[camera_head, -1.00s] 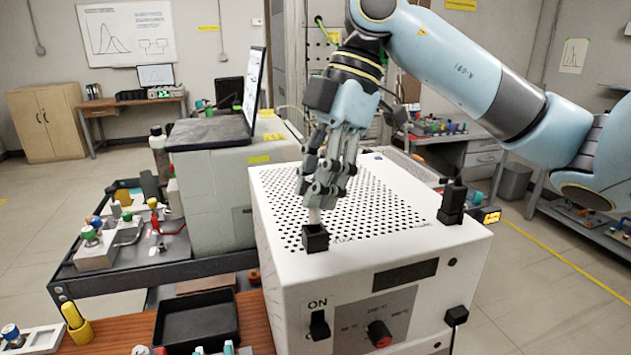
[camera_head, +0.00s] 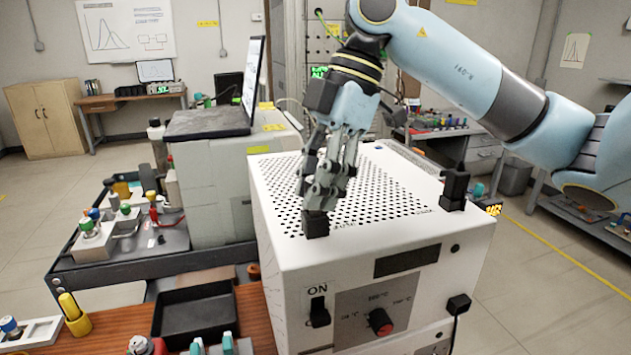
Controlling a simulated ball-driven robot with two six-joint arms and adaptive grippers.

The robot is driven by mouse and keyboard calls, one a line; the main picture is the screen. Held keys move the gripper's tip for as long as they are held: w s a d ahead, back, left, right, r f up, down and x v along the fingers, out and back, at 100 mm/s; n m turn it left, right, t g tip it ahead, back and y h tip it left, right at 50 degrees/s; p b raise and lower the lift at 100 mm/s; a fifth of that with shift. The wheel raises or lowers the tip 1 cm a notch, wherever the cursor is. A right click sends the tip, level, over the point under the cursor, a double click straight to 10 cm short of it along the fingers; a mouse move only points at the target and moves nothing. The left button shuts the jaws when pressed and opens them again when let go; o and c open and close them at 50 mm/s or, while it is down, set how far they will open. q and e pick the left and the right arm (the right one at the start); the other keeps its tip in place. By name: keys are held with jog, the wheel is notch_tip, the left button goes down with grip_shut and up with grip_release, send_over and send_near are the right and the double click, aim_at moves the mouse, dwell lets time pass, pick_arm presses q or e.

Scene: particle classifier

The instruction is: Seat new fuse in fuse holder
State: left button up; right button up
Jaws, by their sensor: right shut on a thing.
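The fuse holder appears to be the small black square block (camera_head: 315,226) at the front left edge of the white instrument's top. My right gripper (camera_head: 318,203) points down directly over this block, its fingertips at or touching the block's top. It is shut on the fuse, which the fingers now hide. I cannot tell how deep the fuse sits in the block. My left gripper is not in view.
A black tray (camera_head: 195,312) lies on the wooden bench at left. A laptop (camera_head: 210,122) stands behind.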

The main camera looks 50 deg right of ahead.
jog(key=shift+f+b, duration=0.35)
jog(key=shift+f, duration=0.2)
jog(key=o, duration=1)
jog(key=v, duration=1.2)
